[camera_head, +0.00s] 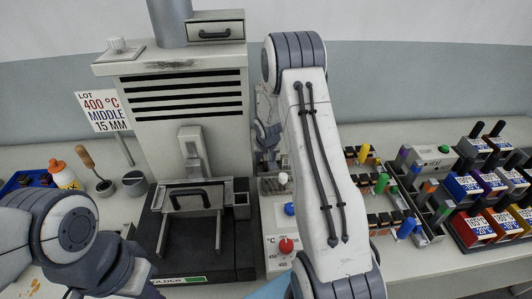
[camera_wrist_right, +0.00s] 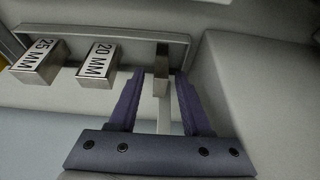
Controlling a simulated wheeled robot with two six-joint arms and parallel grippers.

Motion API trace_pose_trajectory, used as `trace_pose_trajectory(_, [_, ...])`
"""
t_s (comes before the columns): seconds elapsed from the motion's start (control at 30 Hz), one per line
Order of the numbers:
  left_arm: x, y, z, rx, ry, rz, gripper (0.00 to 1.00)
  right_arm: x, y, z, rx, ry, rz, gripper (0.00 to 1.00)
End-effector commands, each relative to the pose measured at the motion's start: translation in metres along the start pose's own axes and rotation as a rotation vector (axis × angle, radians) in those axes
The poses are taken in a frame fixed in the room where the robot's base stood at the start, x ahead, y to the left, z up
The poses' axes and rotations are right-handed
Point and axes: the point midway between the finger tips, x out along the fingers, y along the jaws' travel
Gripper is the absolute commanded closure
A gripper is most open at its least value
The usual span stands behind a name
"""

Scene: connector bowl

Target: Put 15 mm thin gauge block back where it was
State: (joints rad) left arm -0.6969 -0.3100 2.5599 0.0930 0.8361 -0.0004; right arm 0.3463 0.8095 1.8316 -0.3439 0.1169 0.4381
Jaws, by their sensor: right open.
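In the right wrist view, my right gripper (camera_wrist_right: 160,72) is open, its two purple fingers on either side of a thin metal block (camera_wrist_right: 161,65). The block stands at the right end of a shallow grey tray (camera_wrist_right: 120,35), and no label on it can be read. A small gap seems to show beside each finger; contact cannot be told. Blocks marked 20 MM (camera_wrist_right: 98,67) and 25 MM (camera_wrist_right: 40,62) sit left of it in the same tray. In the head view my right arm hides most of this gripper and the blocks. My left gripper is out of view.
A furnace (camera_head: 180,95) stands left of centre, beside a sign (camera_head: 103,112) reading LOT 400 °C MIDDLE 15 MM. A control box with a red knob (camera_head: 286,246) is at centre. Connector racks and labelled bins (camera_head: 475,228) fill the right. A bottle (camera_head: 64,176) stands left.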

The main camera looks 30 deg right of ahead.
Motion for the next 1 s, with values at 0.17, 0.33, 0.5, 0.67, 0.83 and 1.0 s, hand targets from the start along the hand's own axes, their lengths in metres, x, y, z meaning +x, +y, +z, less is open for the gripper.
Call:
trace_pose_trajectory(0.17, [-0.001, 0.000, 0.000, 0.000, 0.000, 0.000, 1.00, -0.033, 0.000, -0.002, 0.001, 0.005, -0.001, 0.52])
trace_pose_trajectory(0.33, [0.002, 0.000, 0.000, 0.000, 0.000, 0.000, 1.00, -0.071, 0.000, -0.001, 0.000, 0.006, -0.001, 0.52])
trace_pose_trajectory(0.5, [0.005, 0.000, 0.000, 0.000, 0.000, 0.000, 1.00, -0.101, -0.001, -0.001, 0.000, 0.005, -0.001, 0.52])
trace_pose_trajectory(0.67, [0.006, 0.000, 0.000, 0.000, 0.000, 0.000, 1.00, -0.116, 0.000, 0.000, 0.000, 0.001, 0.000, 0.52])
trace_pose_trajectory(0.83, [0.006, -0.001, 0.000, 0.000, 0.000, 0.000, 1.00, -0.121, -0.002, 0.001, -0.003, 0.000, -0.001, 0.52])
trace_pose_trajectory(1.0, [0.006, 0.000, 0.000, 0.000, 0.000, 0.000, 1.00, -0.146, -0.044, 0.022, -0.098, -0.025, -0.037, 0.52])
